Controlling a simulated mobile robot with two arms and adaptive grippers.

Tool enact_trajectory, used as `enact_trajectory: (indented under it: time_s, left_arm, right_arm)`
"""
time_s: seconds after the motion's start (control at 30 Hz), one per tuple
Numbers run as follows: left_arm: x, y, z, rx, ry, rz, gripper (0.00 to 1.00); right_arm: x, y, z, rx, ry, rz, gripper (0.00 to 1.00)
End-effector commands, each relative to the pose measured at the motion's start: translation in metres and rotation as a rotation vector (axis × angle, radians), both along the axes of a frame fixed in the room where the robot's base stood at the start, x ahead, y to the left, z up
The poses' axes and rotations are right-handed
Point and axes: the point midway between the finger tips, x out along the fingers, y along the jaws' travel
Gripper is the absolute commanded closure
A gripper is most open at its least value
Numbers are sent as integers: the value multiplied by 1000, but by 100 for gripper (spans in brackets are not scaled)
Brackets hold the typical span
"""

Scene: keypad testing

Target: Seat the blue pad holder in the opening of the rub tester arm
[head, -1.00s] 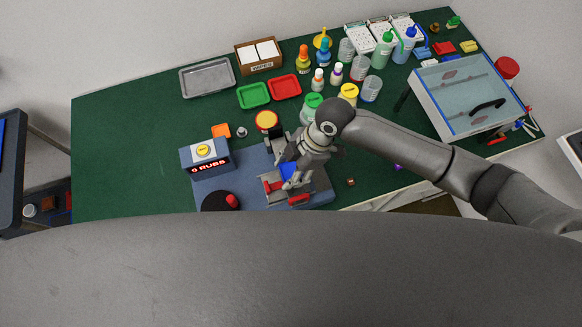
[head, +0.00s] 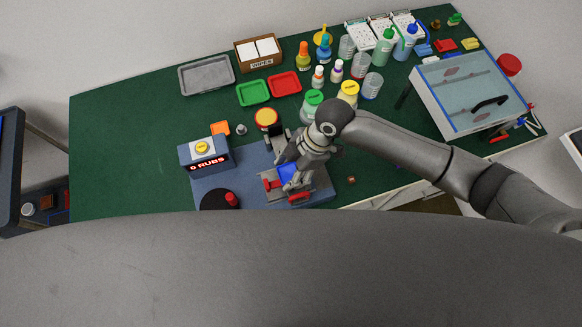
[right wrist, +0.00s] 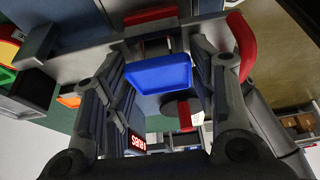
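The blue pad holder (head: 287,172) is between the fingers of my right gripper (head: 293,180), over the rub tester (head: 250,165). In the right wrist view the blue pad holder (right wrist: 158,74) spans the gap between the two fingers of my right gripper (right wrist: 160,65), which appear to bear on its two ends. Grey metal parts of the tester with red pieces lie around and behind it. The opening of the tester arm is mostly hidden by my gripper and the holder, so I cannot tell whether the holder sits inside it. My left gripper is not in view.
The display box (head: 205,158) reads 0 RUBS. A black disc with a red knob (head: 220,199) is at the tester's front left. Green- and yellow-lidded jars (head: 313,101) stand close behind my right wrist. The green bench is clear at the left.

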Motion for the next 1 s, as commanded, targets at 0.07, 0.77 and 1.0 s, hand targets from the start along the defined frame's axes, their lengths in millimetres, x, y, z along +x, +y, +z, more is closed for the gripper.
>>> enact_trajectory:
  time_s: [0.07, 0.77, 1.0]
  left_arm:
    - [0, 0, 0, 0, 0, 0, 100]
    - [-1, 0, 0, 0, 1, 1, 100]
    - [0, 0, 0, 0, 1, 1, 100]
  right_arm:
    - [0, 0, 0, 0, 0, 0, 33]
    - [8, -20, 50, 0, -5, -2, 30]
    - [13, -37, 92, -1, -2, -2, 30]
